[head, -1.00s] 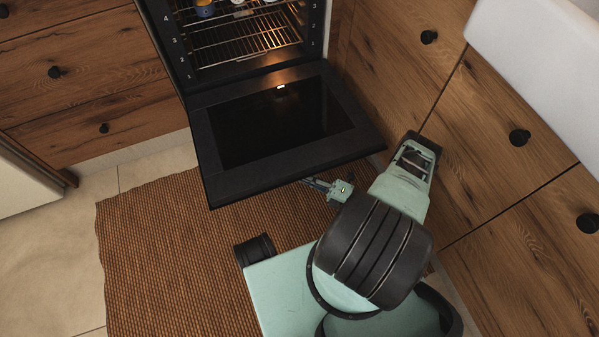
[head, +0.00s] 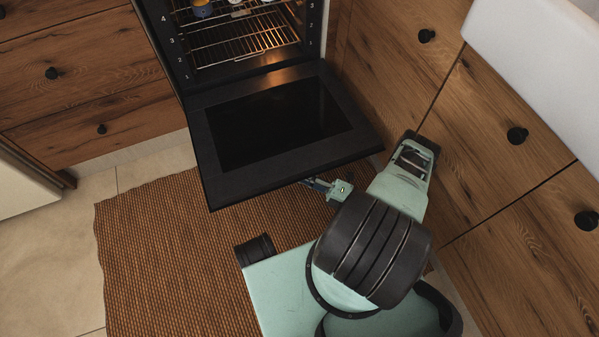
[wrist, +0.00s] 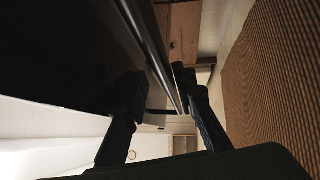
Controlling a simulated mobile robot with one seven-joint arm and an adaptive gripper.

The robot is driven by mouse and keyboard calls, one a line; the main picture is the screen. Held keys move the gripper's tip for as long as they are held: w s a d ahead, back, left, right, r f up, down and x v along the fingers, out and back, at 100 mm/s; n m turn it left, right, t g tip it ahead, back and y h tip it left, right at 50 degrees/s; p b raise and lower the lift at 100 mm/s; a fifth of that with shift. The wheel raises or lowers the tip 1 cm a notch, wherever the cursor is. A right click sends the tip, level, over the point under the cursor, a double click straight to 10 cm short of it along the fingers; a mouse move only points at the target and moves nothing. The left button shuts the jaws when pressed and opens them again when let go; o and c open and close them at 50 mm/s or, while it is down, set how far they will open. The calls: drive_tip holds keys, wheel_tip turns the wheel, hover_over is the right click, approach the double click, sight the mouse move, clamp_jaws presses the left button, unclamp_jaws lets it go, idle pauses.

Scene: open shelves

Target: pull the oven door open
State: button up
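The black oven door (head: 275,125) hangs wide open, folded down below the lit oven (head: 235,35). Its inner glass faces up in the head view. My gripper (head: 317,184) is at the door's front edge, right of its middle, with its fingers partly hidden beneath that edge. In the wrist view, the dark door (wrist: 60,50) fills the upper left and a long bar-like edge (wrist: 150,40) runs down along it. The two dark fingers of my gripper (wrist: 155,92) stand apart, one on each side of that edge. The handle itself is hidden in the head view.
Wooden drawers with black knobs stand left (head: 80,75) and right (head: 480,150) of the oven. The right-hand drawers are close to my arm. A brown woven rug (head: 160,240) covers the floor below the door. Wire racks (head: 240,45) and small jars are inside the oven.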

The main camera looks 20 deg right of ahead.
sight(300, 164)
drive_tip(key=shift+r, duration=5.1)
drive_tip(key=shift+d, duration=0.1)
drive_tip(key=shift+s+d+f, duration=0.15)
drive_tip(key=shift+d+f, duration=2.05)
drive_tip(key=shift+f, duration=0.05)
drive_tip(key=shift+s+d+f, duration=0.15)
drive_tip(key=shift+d+f, duration=2)
drive_tip(key=shift+f, duration=0.1)
